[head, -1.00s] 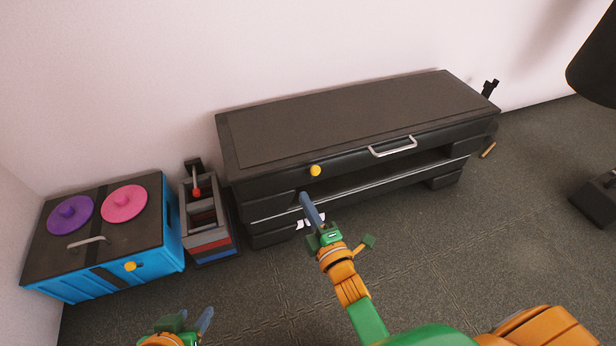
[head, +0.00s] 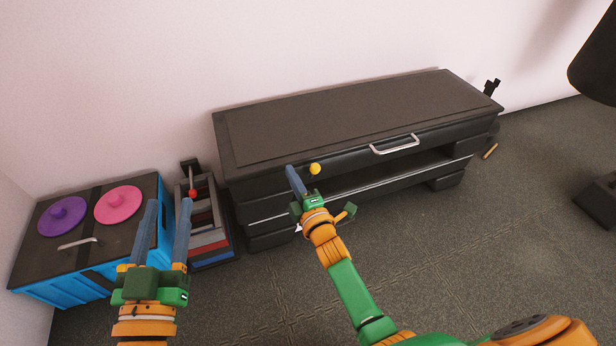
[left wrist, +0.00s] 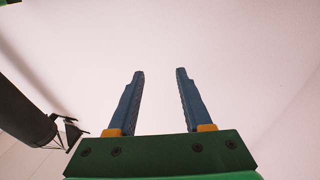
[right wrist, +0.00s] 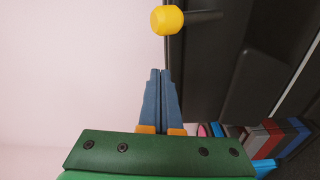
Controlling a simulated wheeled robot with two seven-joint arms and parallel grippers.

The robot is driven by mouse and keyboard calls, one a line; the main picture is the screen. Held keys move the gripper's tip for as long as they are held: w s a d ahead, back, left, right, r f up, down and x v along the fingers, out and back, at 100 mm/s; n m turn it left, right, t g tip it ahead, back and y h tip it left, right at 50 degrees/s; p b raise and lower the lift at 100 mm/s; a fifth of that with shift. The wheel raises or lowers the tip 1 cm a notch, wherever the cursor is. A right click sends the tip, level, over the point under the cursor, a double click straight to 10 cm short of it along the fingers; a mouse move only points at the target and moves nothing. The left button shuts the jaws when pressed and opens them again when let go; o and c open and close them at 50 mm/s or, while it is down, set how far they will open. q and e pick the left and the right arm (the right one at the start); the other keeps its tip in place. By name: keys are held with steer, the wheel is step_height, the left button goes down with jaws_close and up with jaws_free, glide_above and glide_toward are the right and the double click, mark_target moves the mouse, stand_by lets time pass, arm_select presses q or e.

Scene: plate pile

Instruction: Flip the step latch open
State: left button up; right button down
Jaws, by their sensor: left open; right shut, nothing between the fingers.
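A yellow knob (head: 315,169) on a short stem stands out from the front of the dark cabinet (head: 350,110). A small lever with a red ball (head: 193,193) stands at the back of the grey stepped unit. I cannot tell which of them is the step latch. My right gripper (head: 289,169) is shut and empty, just left of the yellow knob. In the right wrist view the yellow knob (right wrist: 167,20) is just beyond the fingertips, apart from them. My left gripper (head: 168,204) is open and empty, raised in front of the blue box; only wall lies between its fingers (left wrist: 159,75).
The stepped unit (head: 208,240) stands between box and cabinet. The cabinet has a silver handle (head: 394,145).

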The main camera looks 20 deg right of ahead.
mark_target(313, 173)
arm_select(q)
steer(key=shift+s+d+r+t+h, duration=0.1)
steer(key=shift+s+r+t+h, duration=0.25)
steer(key=shift+r, duration=0.5)
steer(key=shift+s+d+r+t+h, duration=0.1)
steer(key=shift+r+t, duration=0.45)
steer(key=shift+r, duration=0.3)
arm_select(e)
steer(key=shift+s+d+f, duration=0.1)
steer(key=shift+d+f, duration=0.05)
steer(key=shift+d, duration=0.8)
steer(key=shift+d+f, duration=0.1)
steer(key=shift+d, duration=0.85)
